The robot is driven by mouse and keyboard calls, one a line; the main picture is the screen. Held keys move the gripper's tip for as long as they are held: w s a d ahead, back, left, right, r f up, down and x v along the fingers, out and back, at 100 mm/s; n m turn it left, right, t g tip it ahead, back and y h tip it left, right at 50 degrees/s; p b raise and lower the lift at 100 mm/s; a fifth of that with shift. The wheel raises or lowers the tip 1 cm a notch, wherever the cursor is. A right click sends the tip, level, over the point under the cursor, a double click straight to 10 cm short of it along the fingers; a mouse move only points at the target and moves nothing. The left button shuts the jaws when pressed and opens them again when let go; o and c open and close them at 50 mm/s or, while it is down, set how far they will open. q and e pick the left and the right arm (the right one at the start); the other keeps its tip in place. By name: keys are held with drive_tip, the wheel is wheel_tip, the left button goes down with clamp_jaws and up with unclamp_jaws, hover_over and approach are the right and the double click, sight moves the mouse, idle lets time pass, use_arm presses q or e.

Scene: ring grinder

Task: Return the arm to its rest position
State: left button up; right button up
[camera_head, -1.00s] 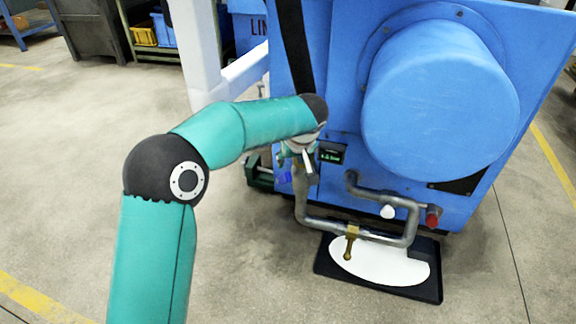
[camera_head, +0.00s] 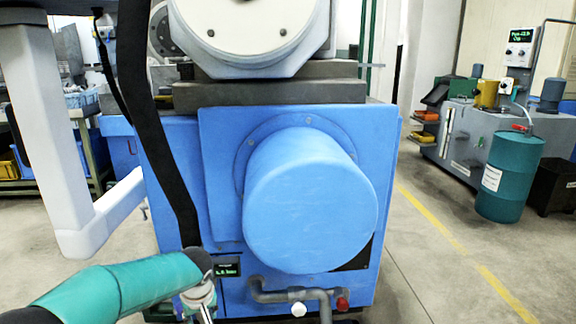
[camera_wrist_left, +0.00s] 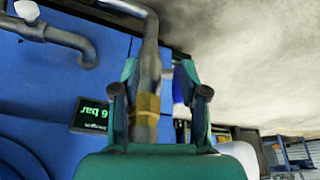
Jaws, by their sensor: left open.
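My left arm (camera_head: 120,287) comes in from the lower left in the head view, bent towards the blue machine (camera_head: 212,150). Its wrist is just left of the small green-lit display (camera_head: 228,270). My left gripper (camera_wrist_left: 160,92) is open in the left wrist view, its two fingers apart. A grey pipe (camera_wrist_left: 150,50) with a brass fitting (camera_wrist_left: 146,108) shows between the fingers; I cannot tell whether they touch it. The display also shows in the wrist view (camera_wrist_left: 91,115), left of the gripper. My right gripper is not in view.
A large blue cylinder (camera_head: 310,205) juts from the machine's front. Pipes with a white knob (camera_head: 298,310) and a red knob (camera_head: 342,304) run below it. A white post (camera_head: 40,110) stands left. A teal drum (camera_head: 508,175) stands right, with open floor between.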

use_arm(q)
drive_tip(key=s+d+f+m+g+h, duration=0.1)
drive_tip(key=s+d+f, duration=0.15)
drive_tip(key=f, duration=0.25)
drive_tip(key=s+d+f+m+g+h, duration=0.1)
drive_tip(key=s+d+f+h, duration=0.1)
drive_tip(key=s+f, duration=0.3)
drive_tip(key=s+d+f+m+h+p, duration=0.1)
drive_tip(key=s+d+f+h, duration=0.15)
drive_tip(key=s+f, duration=0.6)
drive_tip(key=s+d+f+m+h+p, duration=0.1)
drive_tip(key=s+d+f+p, duration=0.2)
drive_tip(key=s, duration=1)
wheel_tip(320, 180, up, 36)
drive_tip(key=p, duration=3.6)
drive_tip(key=shift+s+r+g+p, duration=0.25)
drive_tip(key=shift+s+g+p, duration=0.05)
drive_tip(key=shift+s+g, duration=0.15)
drive_tip(key=shift+y, duration=0.25)
